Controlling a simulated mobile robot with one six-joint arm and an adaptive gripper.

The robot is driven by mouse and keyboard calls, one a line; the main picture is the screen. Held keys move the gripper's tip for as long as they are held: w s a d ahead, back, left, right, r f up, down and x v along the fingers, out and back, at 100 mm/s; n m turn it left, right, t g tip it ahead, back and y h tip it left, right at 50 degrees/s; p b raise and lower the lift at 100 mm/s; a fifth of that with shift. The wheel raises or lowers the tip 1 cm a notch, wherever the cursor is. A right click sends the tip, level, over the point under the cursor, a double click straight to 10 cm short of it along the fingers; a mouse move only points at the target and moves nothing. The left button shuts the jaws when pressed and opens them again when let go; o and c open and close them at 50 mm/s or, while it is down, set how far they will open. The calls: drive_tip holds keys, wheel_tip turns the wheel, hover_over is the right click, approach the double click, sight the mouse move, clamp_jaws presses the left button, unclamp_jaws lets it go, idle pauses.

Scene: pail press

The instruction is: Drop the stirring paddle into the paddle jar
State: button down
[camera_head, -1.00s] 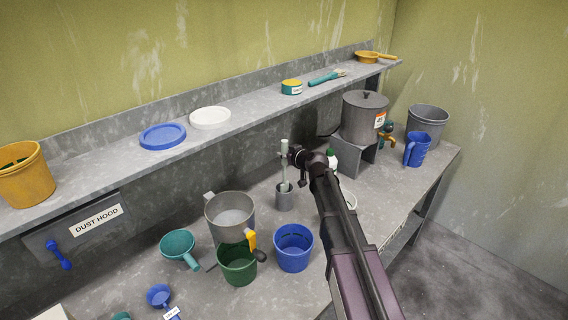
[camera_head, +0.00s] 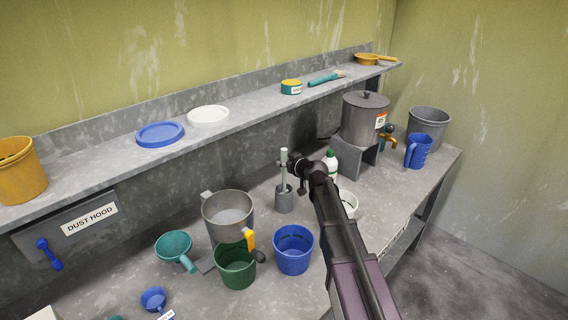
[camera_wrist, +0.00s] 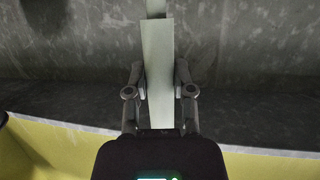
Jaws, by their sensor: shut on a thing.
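The stirring paddle (camera_head: 284,156) is a pale grey-green stick, standing about upright in the head view. Its handle (camera_wrist: 158,55) runs between the two fingers in the wrist view. My gripper (camera_wrist: 160,80) is shut on it; in the head view my gripper (camera_head: 292,167) is at its upper part. The paddle jar (camera_head: 285,202) is a small grey cylinder on the bench, directly below. The paddle's lower end appears to be inside the jar's mouth; how deep it sits is hidden.
A grey metal pail (camera_head: 228,215) stands left of the jar, with a green cup (camera_head: 236,268) and a blue cup (camera_head: 293,252) in front. A white bottle with a green cap (camera_head: 331,163) and a lidded urn (camera_head: 364,122) stand to the right. The shelf (camera_head: 245,122) runs behind.

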drive_tip(key=shift+f+b, duration=0.4)
drive_tip(key=shift+f, duration=0.1)
drive_tip(key=shift+c, duration=2.4)
unclamp_jaws()
drive_tip(key=shift+r, duration=0.15)
drive_tip(key=shift+r+p, duration=0.55)
drive_tip(key=shift+p, duration=0.15)
drive_tip(key=p+v, duration=0.4)
drive_tip(key=v, duration=0.8)
drive_tip(key=shift+f, duration=0.1)
